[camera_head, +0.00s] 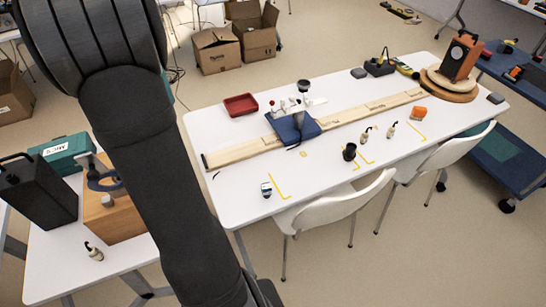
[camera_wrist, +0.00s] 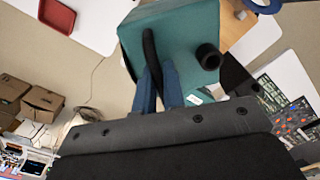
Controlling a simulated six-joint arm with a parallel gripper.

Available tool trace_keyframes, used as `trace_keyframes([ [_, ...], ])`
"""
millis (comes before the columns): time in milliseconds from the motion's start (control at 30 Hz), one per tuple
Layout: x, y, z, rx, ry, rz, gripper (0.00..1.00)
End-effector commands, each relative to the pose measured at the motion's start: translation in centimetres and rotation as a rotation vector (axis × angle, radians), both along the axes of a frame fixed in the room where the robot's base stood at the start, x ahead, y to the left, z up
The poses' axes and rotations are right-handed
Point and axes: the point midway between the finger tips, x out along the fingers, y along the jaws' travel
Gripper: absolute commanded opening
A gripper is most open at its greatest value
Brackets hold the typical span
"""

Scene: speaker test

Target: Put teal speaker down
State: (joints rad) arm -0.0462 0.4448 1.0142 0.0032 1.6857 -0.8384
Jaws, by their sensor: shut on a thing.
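The teal speaker (camera_wrist: 185,28) fills the upper middle of the wrist view, with a black handle and a short black cylinder on its face. My gripper (camera_wrist: 158,68), with blue fingers, is shut on the speaker at its black handle. In the head view my dark arm hides the gripper and nearly all of the speaker; a thin teal sliver shows beside the arm's right edge. I cannot tell whether the speaker's underside touches anything.
The left table holds a black box (camera_head: 38,195), a wooden box (camera_head: 115,215) and a labelled teal case (camera_head: 62,155). The long white table (camera_head: 235,190) carries a wooden rail (camera_head: 350,112), a red tray (camera_head: 241,105), an orange-brown speaker (camera_head: 461,57) and small items. Its near left part has bare room.

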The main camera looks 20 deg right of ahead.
Motion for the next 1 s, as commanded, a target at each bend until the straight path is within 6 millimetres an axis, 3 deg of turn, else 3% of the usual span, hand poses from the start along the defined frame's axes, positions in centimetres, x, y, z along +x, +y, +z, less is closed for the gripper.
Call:
trace_keyframes([
  [100, -0.4, -4.7, 0.1, 0.001, -0.002, -0.076, 0.0],
  [467, -3.6, -17.6, 0.1, 0.001, -0.001, -0.289, 0.0],
  [767, -8.5, -27.3, 0.1, 0.002, -0.002, -0.467, 0.0],
  [1000, -13.7, -33.9, 0.1, 0.003, -0.001, -0.606, 0.0],
])
